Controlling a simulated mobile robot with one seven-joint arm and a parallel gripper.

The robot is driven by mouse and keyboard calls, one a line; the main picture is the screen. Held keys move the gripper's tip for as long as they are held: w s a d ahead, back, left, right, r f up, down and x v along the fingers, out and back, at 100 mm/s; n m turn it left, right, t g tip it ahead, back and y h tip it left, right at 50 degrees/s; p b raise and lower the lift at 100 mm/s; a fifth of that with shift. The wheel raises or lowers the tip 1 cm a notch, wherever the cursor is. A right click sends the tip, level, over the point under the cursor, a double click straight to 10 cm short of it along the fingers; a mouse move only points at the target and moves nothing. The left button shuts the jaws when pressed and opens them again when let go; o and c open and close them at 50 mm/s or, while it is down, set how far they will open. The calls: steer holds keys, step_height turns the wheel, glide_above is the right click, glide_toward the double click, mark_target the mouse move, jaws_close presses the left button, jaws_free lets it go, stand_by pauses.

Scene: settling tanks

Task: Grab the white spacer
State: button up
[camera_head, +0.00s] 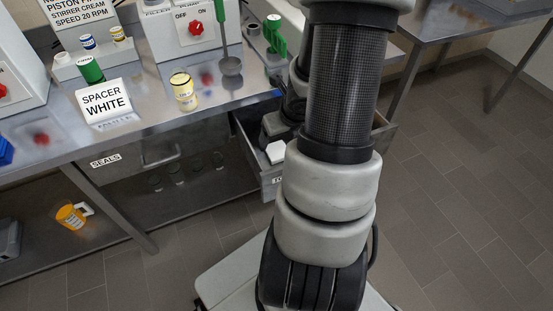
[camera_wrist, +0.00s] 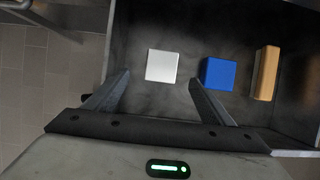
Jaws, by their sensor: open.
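The white spacer (camera_wrist: 161,65) is a pale square block lying in an open drawer (camera_wrist: 135,35), the leftmost of the blocks there in the wrist view. In the head view the white spacer (camera_head: 276,152) shows inside the pulled-out drawer (camera_head: 252,160), left of my arm. My gripper (camera_wrist: 159,78) is open. In the wrist view its two fingers reach toward the drawer, one on either side of the white spacer's near edge, with nothing held. The right finger ends near the blue block. I cannot tell the fingers' height above the drawer floor.
A blue block (camera_wrist: 219,73) and a tan block (camera_wrist: 265,73) lie right of the white spacer. Drawer walls bound the space. On the bench stand a "SPACER WHITE" card (camera_head: 105,101), a yellow jar (camera_head: 183,92) and a switch box (camera_head: 190,32). A closed "SEALS" drawer (camera_head: 135,158) is left.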

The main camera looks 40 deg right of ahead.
mark_target(277, 150)
steer(key=b+x, duration=0.1)
steer(key=x, duration=0.2)
steer(key=shift+w+f+b, duration=0.15)
steer(key=shift+f+b, duration=0.2)
steer(key=b+x, duration=0.2)
steer(key=x, duration=0.1)
steer(key=b+x, duration=0.1)
steer(key=x, duration=0.1)
steer(key=shift+d+f+b, duration=0.1)
steer(key=shift+d+b, duration=0.15)
steer(key=shift+b, duration=0.15)
steer(key=shift+c, duration=0.6)
steer(key=c, duration=1.1)
